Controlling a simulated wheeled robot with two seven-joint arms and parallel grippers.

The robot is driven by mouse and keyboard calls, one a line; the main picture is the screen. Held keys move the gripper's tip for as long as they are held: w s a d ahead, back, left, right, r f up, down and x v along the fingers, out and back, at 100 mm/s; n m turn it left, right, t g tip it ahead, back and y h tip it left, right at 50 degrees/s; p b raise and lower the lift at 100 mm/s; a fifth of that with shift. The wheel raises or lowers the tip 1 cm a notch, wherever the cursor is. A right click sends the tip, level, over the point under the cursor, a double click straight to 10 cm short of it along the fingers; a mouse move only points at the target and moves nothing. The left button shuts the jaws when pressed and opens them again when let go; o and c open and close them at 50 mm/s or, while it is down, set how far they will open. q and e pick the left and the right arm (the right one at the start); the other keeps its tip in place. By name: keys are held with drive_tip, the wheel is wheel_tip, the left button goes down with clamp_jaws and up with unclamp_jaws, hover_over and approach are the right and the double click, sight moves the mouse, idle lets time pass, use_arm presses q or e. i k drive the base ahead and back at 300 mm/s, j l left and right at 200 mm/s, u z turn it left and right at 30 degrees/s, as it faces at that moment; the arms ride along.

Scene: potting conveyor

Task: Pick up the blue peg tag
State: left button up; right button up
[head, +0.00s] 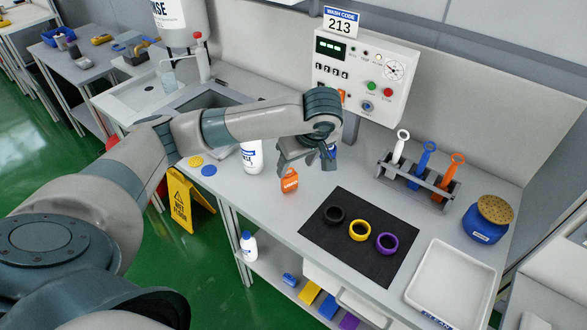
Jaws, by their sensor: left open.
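My left gripper (308,162) is open, pointing down above the table behind the orange labelled tag (290,182). A small blue thing (332,151) shows just behind its right finger, mostly hidden; it may be the blue peg tag, but I cannot tell its shape or whether the finger touches it. A blue ring-topped piece (421,165) stands tilted in a grey rack (417,182) at the right, between a white one (399,147) and an orange one (447,178). My right gripper is not in view.
A dark mat (335,245) holds black, yellow and purple rings. A white tray (452,283) and a blue pot with a tan perforated top (486,218) are at the right. A white bottle (252,158) stands left of the gripper. The control box (364,76) rises behind it.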

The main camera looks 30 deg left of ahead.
sight(288, 279)
drive_tip(key=u, duration=1.05)
